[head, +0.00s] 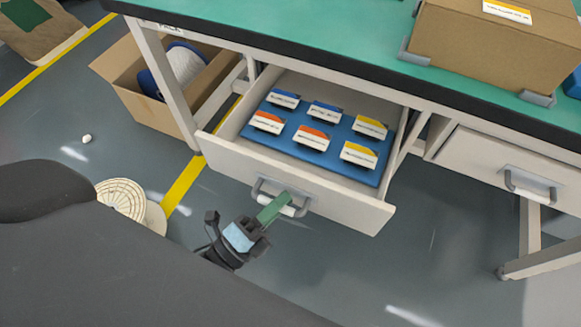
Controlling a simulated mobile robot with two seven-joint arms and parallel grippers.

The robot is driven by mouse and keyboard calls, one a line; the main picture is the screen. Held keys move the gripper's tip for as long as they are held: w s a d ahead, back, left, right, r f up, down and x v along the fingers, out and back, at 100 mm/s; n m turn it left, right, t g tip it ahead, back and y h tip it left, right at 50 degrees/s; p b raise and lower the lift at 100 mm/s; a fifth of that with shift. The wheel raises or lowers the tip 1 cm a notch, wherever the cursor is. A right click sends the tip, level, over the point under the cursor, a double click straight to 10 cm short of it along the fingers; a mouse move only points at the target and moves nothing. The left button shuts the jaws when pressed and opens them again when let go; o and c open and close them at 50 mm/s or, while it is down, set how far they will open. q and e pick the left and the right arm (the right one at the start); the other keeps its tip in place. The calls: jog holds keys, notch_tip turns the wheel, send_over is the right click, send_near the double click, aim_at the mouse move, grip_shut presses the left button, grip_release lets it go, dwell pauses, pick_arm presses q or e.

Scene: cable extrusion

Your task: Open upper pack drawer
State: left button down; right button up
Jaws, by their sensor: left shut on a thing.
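The drawer (330,198) under the green-topped bench stands pulled out, and its inside shows. A blue tray (301,148) in it holds several small labelled packs, with blue, orange and yellow tops. The grey handle (302,207) sits on the middle of the drawer front. My left gripper (279,207) is shut on the handle from the front left. My right gripper is not in view. A second drawer (478,165) at the right is shut, with its own handle (530,187).
The bench top (300,32) carries a cardboard box (485,45) at the right. An open carton (130,90) with white and blue contents stands on the floor left of the bench leg. A round pale coiled item (122,198) lies at the left.

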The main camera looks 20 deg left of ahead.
pick_arm(q)
jog(key=s, duration=0.4)
jog(key=shift+s+p, duration=0.15)
jog(key=shift+p, duration=0.2)
jog(key=c, duration=1.4)
grip_release()
